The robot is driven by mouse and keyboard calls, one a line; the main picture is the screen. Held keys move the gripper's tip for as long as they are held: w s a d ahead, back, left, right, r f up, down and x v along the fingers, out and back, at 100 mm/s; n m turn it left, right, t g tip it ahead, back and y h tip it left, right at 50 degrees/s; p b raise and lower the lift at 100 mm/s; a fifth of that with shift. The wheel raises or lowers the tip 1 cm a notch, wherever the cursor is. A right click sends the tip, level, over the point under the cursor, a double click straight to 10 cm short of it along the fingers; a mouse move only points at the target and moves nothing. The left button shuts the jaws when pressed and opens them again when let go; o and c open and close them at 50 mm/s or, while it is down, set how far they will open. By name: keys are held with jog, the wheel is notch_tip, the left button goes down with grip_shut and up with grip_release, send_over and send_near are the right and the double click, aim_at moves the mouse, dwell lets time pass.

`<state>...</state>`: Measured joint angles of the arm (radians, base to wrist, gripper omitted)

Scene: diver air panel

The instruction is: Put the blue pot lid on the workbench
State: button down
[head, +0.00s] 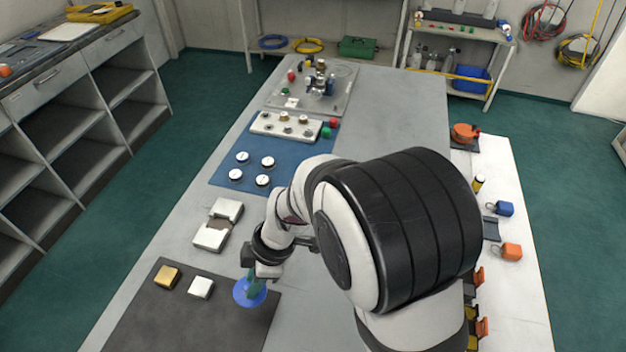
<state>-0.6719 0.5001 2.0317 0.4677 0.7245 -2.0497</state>
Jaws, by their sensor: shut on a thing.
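The blue pot lid (243,293) is a round blue disc in the lower middle of the head view, over the right part of the dark grey mat. My gripper (255,279) points down at it and is shut on it. A teal part shows between the jaws and the disc. The exact grip is small and partly hidden by my wrist. I cannot tell whether the lid touches the mat or hangs just above it. The workbench (385,85) is the long grey surface under these things.
A gold block (167,277) and a white block (201,287) sit on the dark mat (160,325). A white open case (211,236) lies behind them. White gauges (268,162) stand on a blue mat (232,175). The bench's back right is clear. My arm hides its right middle.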

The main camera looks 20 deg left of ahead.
aim_at(252, 301)
jog(key=shift+s+a+f+n, duration=0.5)
jog(key=shift+s+f+n, duration=0.15)
jog(key=shift+f, duration=2.6)
jog(key=shift+f, duration=0.25)
jog(key=c, duration=0.6)
grip_release()
jog(key=shift+c, duration=0.2)
jog(key=shift+r, duration=3.5)
